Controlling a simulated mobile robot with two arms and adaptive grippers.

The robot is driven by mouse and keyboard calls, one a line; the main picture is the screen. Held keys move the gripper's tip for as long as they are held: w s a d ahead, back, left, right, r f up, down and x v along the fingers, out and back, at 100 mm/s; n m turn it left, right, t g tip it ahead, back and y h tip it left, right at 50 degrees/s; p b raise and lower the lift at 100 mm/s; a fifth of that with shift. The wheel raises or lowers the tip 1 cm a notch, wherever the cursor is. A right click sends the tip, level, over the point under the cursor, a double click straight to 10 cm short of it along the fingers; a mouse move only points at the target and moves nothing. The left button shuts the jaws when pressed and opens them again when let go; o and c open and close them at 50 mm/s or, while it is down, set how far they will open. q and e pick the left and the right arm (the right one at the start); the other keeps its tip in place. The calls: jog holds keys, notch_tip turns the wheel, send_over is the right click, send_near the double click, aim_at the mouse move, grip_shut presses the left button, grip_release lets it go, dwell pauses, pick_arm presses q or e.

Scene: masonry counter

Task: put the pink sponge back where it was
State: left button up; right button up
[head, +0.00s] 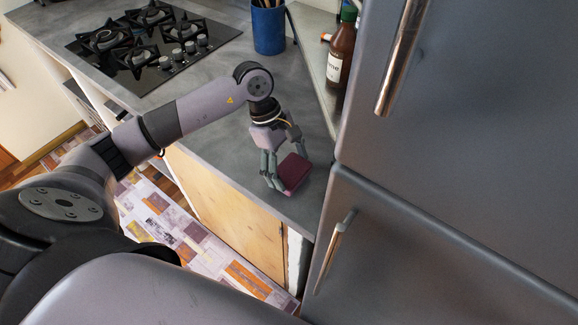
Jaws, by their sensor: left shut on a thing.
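The pink sponge (293,174) is a dark pink block at the near end of the grey counter, close to the fridge. My left gripper (282,172) points down at the counter and is shut on the sponge. Its fingers hide the sponge's left side. The sponge is at or just above the counter top; I cannot tell whether it touches. My right gripper is not in view.
A grey fridge (450,130) with metal handles stands right of the counter (225,125). A brown bottle (341,55) and a blue utensil pot (268,28) stand farther back. A black gas hob (150,45) is at the far left. The counter middle is clear.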

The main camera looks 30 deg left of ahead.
pick_arm(q)
jog(key=shift+f, duration=0.8)
jog(key=o, duration=0.7)
jog(key=shift+c, duration=0.2)
jog(key=o, duration=0.5)
jog(key=shift+c, duration=0.2)
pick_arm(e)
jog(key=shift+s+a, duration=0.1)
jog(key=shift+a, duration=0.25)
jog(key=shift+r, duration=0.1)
